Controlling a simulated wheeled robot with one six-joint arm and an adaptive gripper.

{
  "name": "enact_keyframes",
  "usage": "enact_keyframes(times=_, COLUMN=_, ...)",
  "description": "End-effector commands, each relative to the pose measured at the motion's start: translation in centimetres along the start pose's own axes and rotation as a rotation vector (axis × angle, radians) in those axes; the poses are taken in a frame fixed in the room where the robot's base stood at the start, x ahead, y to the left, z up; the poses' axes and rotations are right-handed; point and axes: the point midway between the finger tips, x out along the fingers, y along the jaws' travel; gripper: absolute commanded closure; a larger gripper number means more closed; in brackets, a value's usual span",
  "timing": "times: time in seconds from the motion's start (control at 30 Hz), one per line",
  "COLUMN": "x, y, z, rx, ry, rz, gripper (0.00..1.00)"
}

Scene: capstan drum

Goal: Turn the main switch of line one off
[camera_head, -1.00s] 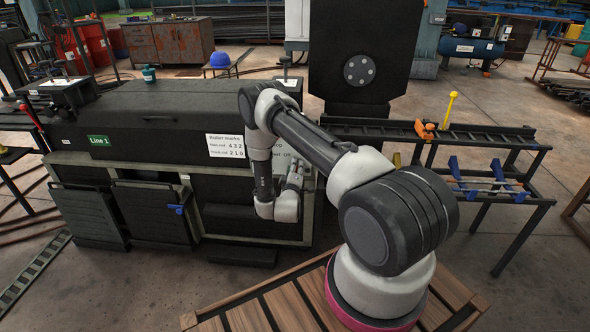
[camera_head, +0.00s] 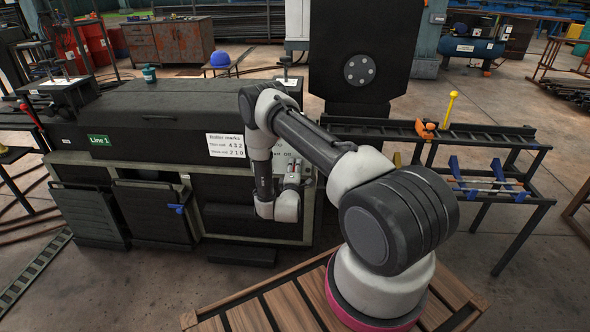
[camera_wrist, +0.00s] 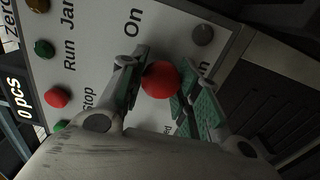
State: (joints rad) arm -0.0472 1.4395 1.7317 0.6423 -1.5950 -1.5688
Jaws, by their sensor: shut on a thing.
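The Line 1 machine (camera_head: 140,150) carries a pale control panel (camera_wrist: 100,40) on its right front. In the wrist view a round red knob (camera_wrist: 161,79) stands out from this panel, below the word "On". My gripper (camera_wrist: 158,92) has one green-padded finger on each side of the knob and is shut on it. The knob's stem and part of the lettering beside it are hidden by the fingers. In the head view my gripper (camera_head: 293,175) is at the panel, mostly hidden by my wrist.
Other panel controls lie near: a red button (camera_wrist: 57,97), a green button (camera_wrist: 43,48), a yellow button (camera_wrist: 68,5) and a dark round fitting (camera_wrist: 203,35). A roller rack (camera_head: 450,133) stands right of the machine.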

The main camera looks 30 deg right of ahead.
Motion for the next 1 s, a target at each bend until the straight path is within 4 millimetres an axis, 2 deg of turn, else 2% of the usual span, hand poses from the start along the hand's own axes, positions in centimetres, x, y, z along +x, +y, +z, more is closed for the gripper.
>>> enact_keyframes(times=0.23, x=-0.1, y=-0.1, z=-0.1, rx=-0.001, ry=0.003, rz=-0.004, gripper=0.92)
enact_keyframes(times=0.27, x=-0.1, y=-0.1, z=-0.1, rx=-0.001, ry=0.003, rz=-0.004, gripper=0.62)
enact_keyframes(times=0.37, x=-0.1, y=-0.1, z=-0.1, rx=-0.001, ry=0.002, rz=-0.003, gripper=0.46)
enact_keyframes(times=0.73, x=-0.4, y=-0.1, z=-0.1, rx=0.0, ry=0.002, rz=-0.002, gripper=0.46)
enact_keyframes(times=0.87, x=-2.2, y=-0.1, z=-0.1, rx=-0.002, ry=0.004, rz=-0.004, gripper=0.46)
enact_keyframes(times=1.0, x=-5.4, y=-0.1, z=-0.1, rx=-0.003, ry=0.005, rz=-0.003, gripper=0.46)
